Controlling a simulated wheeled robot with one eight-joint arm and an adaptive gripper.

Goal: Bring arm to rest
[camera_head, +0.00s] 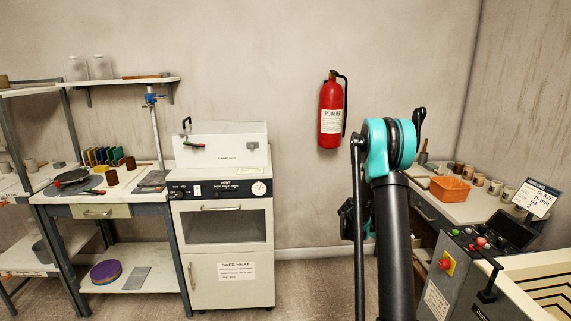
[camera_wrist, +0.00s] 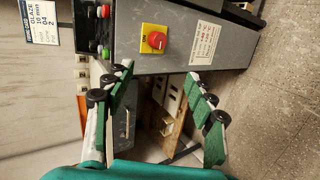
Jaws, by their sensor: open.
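My gripper (camera_wrist: 158,72) shows in the wrist view with its two green-padded fingers spread apart and nothing between them. Beyond the fingers are a grey control box (camera_wrist: 215,45) with a red knob on a yellow plate, and the open underside of a bench. The wrist view is turned on its side. In the head view my arm (camera_head: 393,230) rises in the right half with its teal joint uppermost. My gripper cannot be made out there; the arm seems to hide it.
The same control box (camera_head: 446,292) stands at the lower right in the head view, beside a side bench (camera_head: 463,208) with an orange bin (camera_head: 450,189) and several pots. A white oven (camera_head: 225,285) and a cluttered worktable (camera_head: 120,197) stand left. A fire extinguisher (camera_head: 331,110) hangs on the wall.

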